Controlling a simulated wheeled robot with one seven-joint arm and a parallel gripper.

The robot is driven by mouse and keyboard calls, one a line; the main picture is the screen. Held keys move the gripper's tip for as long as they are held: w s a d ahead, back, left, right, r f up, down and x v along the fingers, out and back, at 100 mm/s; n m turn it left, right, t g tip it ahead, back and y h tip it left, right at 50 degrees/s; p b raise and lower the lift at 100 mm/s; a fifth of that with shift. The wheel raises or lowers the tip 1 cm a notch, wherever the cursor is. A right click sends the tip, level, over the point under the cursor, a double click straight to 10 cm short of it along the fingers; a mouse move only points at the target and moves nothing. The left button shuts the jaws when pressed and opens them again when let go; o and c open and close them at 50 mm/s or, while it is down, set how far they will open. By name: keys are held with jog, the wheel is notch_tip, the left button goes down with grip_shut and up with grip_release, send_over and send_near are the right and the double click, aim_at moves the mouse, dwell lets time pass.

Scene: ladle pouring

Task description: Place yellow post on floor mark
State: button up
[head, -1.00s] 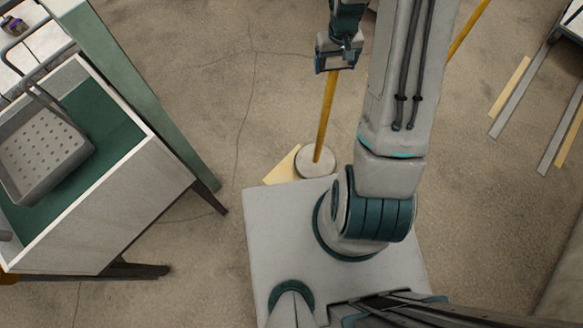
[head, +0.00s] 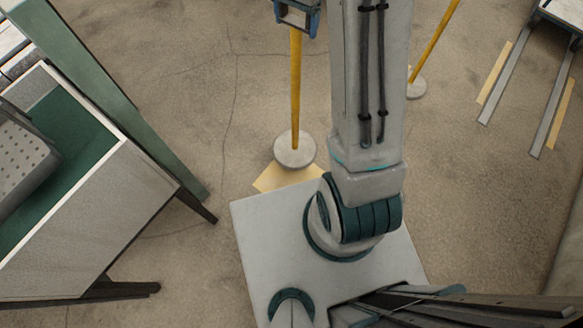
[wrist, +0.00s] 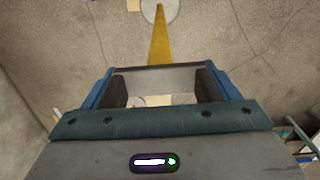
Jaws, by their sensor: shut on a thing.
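The yellow post (head: 296,90) has a round grey base (head: 294,151) and stands about upright in the head view. My gripper (head: 297,22) is shut on its upper part at the picture's top edge. A pale yellow floor mark (head: 283,178) shows just nearer than the base, which overlaps its far edge in the picture. My own base hides part of the mark. I cannot tell whether the post's base touches the floor. In the wrist view the post (wrist: 161,42) runs out beyond my gripper (wrist: 162,80) to its base (wrist: 160,8).
A second yellow post (head: 432,45) on a round base stands right of my arm. A green-lined table (head: 75,135) with a grey perforated basket (head: 20,160) is at left. Grey and yellow strips (head: 510,75) lie at right. Floor left of the held post is clear.

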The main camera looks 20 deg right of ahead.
jog(key=shift+w+a+r+m, duration=0.15)
jog(key=shift+a+r+m, duration=0.05)
jog(key=shift+r+m, duration=0.25)
jog(key=s+a+f+b, duration=0.1)
jog(key=s+a+f, duration=0.3)
jog(key=s+f, duration=0.7)
dwell(0.4)
jog(key=shift+f, duration=0.15)
jog(key=o, duration=2)
jog(key=shift+c, duration=0.2)
